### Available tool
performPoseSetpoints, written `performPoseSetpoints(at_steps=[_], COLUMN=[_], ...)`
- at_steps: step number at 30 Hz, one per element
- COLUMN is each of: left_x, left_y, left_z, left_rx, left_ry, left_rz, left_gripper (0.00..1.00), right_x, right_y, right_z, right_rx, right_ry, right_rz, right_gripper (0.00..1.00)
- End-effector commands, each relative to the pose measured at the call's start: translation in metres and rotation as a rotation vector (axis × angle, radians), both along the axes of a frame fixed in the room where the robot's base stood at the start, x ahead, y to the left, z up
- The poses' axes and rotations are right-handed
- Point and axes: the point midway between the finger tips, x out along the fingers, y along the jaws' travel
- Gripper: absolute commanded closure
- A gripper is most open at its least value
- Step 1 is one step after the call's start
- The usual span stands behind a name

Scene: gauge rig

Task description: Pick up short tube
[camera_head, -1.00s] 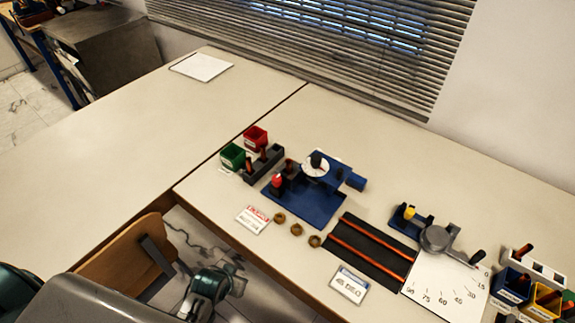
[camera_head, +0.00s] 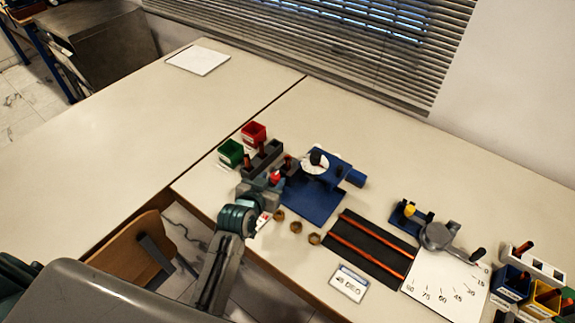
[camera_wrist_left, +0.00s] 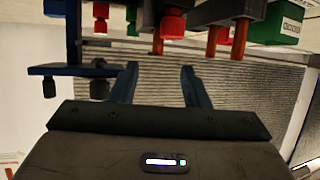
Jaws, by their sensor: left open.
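Orange-brown tubes stand in a dark block (camera_head: 272,149) at the left of the rig in the head view. I cannot tell which is the short tube. In the left wrist view, which looks upside down, tubes (camera_wrist_left: 211,42) and (camera_wrist_left: 239,38) show at the dark block (camera_wrist_left: 228,13), with another tube (camera_wrist_left: 158,42) beside a red part (camera_wrist_left: 172,22). My left gripper (camera_head: 268,183) is in front of the block and partly hides it. Its two fingers in the left wrist view (camera_wrist_left: 158,85) are apart, with nothing between them. My right gripper is out of view.
A green bin (camera_head: 231,153) and a red bin (camera_head: 253,132) stand behind the block. A blue fixture (camera_head: 318,203) is just right of my left gripper. Brass nuts (camera_head: 296,227), a black mat with orange rods (camera_head: 372,250) and an angle plate (camera_head: 450,283) lie further right.

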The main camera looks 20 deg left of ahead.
Motion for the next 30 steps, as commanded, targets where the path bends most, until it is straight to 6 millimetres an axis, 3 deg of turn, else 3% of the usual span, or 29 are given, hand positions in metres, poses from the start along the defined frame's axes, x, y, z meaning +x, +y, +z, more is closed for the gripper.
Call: performPoseSetpoints(at_steps=[9, 16, 22, 30], left_x=[0.042, 0.054, 0.077, 0.095], left_y=[-0.004, -0.006, -0.010, -0.011], left_z=[-0.015, -0.019, -0.025, -0.036], left_rx=[0.000, 0.000, 0.000, 0.000], left_ry=[-0.001, 0.000, 0.002, 0.001], left_rz=[0.000, 0.000, 0.000, 0.001], left_gripper=[0.58, 0.58, 0.58, 0.58], right_x=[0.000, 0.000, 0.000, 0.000], right_y=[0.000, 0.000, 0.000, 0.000], right_z=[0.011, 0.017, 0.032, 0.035], right_rx=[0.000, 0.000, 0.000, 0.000], right_ry=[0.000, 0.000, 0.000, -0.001], right_rz=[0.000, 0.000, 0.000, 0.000], right_gripper=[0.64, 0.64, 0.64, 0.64])
